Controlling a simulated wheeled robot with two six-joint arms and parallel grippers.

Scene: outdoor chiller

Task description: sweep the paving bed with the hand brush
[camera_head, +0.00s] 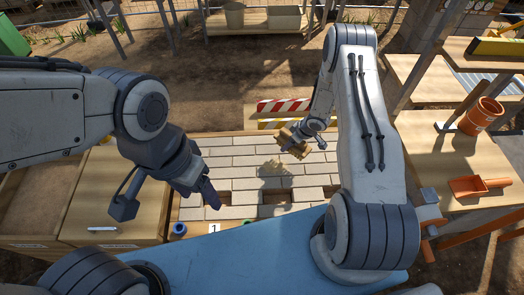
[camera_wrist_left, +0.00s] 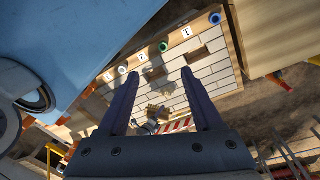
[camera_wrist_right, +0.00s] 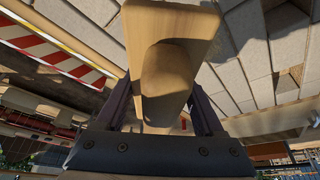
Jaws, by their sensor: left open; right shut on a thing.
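The paving bed (camera_head: 235,160) is a wooden-framed table of pale rectangular pavers with a few open gaps. The hand brush (camera_head: 293,141) has a tan wooden body and is over the far right part of the bed. My right gripper (camera_head: 304,137) is shut on it. In the right wrist view the brush (camera_wrist_right: 170,60) fills the space between the fingers; its bristles are hidden. I cannot tell whether it touches the pavers. My left gripper (camera_head: 212,199) is open and empty above the left front of the bed. Its parted fingers show in the left wrist view (camera_wrist_left: 157,85).
A red-and-white striped barrier (camera_head: 284,105) stands behind the bed. Coloured round pieces and number labels (camera_head: 214,227) line its front edge. A wooden side table (camera_head: 110,195) is at left. A bench at right holds a terracotta pot (camera_head: 481,115) and an orange scoop (camera_head: 478,186).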

